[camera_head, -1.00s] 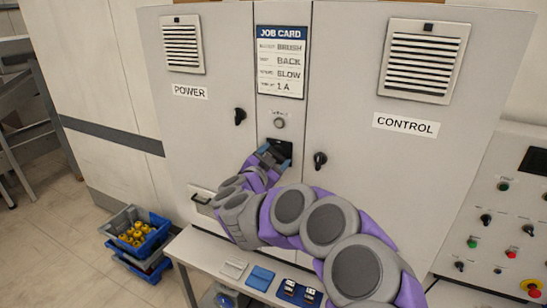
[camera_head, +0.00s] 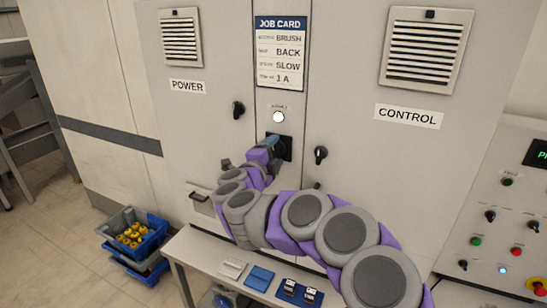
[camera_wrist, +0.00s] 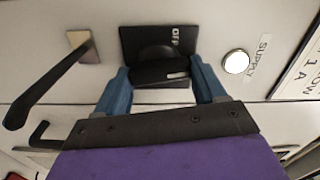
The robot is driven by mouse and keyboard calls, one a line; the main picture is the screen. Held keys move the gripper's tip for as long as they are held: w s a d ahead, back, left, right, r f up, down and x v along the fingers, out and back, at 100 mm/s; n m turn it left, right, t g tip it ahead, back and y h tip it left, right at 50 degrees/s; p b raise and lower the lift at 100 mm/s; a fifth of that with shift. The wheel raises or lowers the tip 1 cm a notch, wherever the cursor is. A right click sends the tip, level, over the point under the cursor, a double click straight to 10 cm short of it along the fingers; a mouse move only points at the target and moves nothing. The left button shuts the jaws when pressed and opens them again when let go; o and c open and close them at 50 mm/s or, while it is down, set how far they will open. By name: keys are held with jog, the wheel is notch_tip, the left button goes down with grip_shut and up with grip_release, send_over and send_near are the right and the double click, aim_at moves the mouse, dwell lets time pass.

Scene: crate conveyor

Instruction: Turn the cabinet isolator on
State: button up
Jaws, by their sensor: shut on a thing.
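The cabinet isolator is a black knob (camera_wrist: 160,73) on a black square plate (camera_wrist: 143,36) in the wrist view. The letters "OFF" show on the plate. In the head view the plate (camera_head: 286,146) is on the narrow middle panel, partly hidden by my gripper (camera_head: 271,144). In the wrist view the two blue fingers of my gripper (camera_wrist: 160,76) stand on either side of the knob and are shut on it. The white supply lamp (camera_head: 278,117) above the plate is lit; it also glows in the wrist view (camera_wrist: 236,62).
The power door handle (camera_head: 238,109) and control door handle (camera_head: 320,154) flank the isolator. A narrow bench (camera_head: 213,258) stands below. The control panel (camera_head: 502,200) at right has a lit green display (camera_head: 540,154). Blue crates (camera_head: 153,243) sit on the floor at left.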

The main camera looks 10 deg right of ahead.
jog(key=shift+f+m+b, duration=0.15)
jog(key=shift+m+b, duration=0.2)
jog(key=shift+m, duration=0.45)
jog(key=shift+f, duration=0.1)
jog(key=o, duration=1)
jog(key=shift+o, duration=0.2)
jog(key=p+v, duration=0.1)
jog(key=v, duration=1.6)
jog(key=shift+a+p, duration=0.2)
jog(key=shift+p, duration=0.1)
jog(key=shift+s, duration=0.1)
